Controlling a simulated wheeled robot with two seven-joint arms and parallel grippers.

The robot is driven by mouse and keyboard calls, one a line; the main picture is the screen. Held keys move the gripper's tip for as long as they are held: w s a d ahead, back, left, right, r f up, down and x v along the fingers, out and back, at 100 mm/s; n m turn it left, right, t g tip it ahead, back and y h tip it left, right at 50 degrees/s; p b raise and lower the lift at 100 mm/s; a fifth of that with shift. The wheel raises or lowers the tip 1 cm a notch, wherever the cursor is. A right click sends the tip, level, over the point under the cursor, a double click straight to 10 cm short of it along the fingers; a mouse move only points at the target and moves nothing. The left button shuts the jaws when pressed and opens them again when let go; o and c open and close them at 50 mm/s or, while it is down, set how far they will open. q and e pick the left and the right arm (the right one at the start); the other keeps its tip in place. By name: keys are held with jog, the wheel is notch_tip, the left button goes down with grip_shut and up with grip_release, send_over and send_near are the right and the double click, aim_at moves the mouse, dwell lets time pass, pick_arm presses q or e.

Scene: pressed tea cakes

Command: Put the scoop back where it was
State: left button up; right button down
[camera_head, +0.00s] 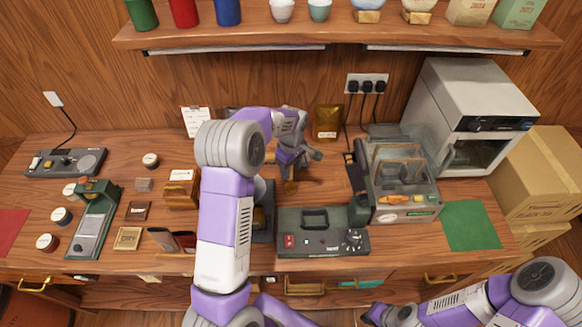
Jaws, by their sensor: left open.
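I cannot make out the scoop for certain. A small brown piece (290,187) shows just below my left gripper (303,165); I cannot tell whether it is the scoop. My left gripper is open above the middle of the bench, with its arm reaching across the view. That arm hides part of the bench and most of a dark device (268,225) beside it. My right arm is low at the right, and its gripper (374,316) is at the bottom edge, too small and cut off to judge.
A grey control box (322,245) sits at the front middle. A sealing machine (402,190) and a green mat (470,226) lie to the right, near a white oven (465,110). A green press-like device (95,225) stands left. A shelf (340,36) overhangs the back.

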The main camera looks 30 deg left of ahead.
pick_arm(q)
notch_tip(320, 180, up, 12)
jog(key=shift+d+r+p, duration=0.1)
jog(key=shift+r+p, duration=0.05)
jog(key=shift+p, duration=0.5)
